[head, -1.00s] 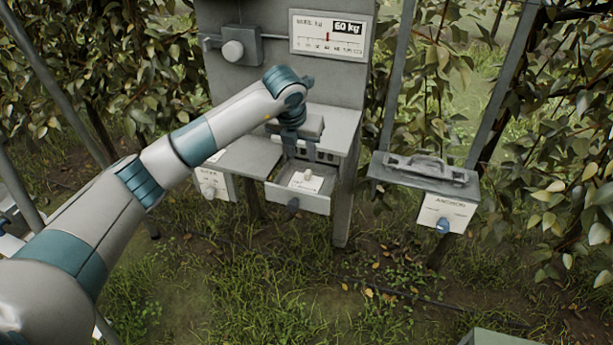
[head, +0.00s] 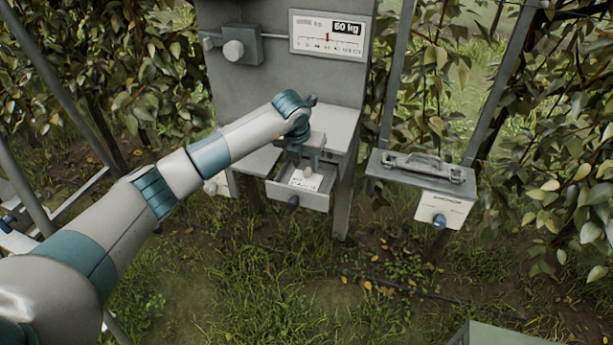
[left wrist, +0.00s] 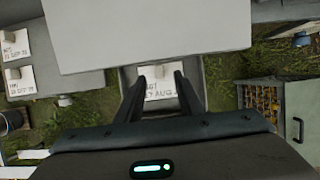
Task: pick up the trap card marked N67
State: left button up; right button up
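A white card with a pale knob on it lies in the open drawer (head: 299,200) under the weighing stand in the head view. The card (head: 306,182) also shows in the left wrist view (left wrist: 158,84), where its print is partly hidden; an ending like "67" and "17 AUG" can be made out. My left gripper (head: 304,157) is over the drawer, pointing down. In the left wrist view its two dark fingers (left wrist: 159,76) are apart, one on each side of the card, with the knob between them. Whether they touch the card cannot be told. My right gripper is out of view.
Two other cards (left wrist: 15,48) (left wrist: 20,80) show at left in the wrist view, and a crate (left wrist: 283,108) at right.

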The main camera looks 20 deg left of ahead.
aim_at(308, 169)
pick_arm(q)
jog(key=x, duration=0.1)
jog(key=p+x, duration=0.1)
jog(key=shift+w+f, duration=0.2)
jog(key=shift+w, duration=0.2)
jog(key=shift+w+f+p, duration=0.2)
jog(key=shift+f+p, duration=0.15)
jog(key=shift+f, duration=0.2)
jog(key=shift+c, duration=0.6)
grip_shut()
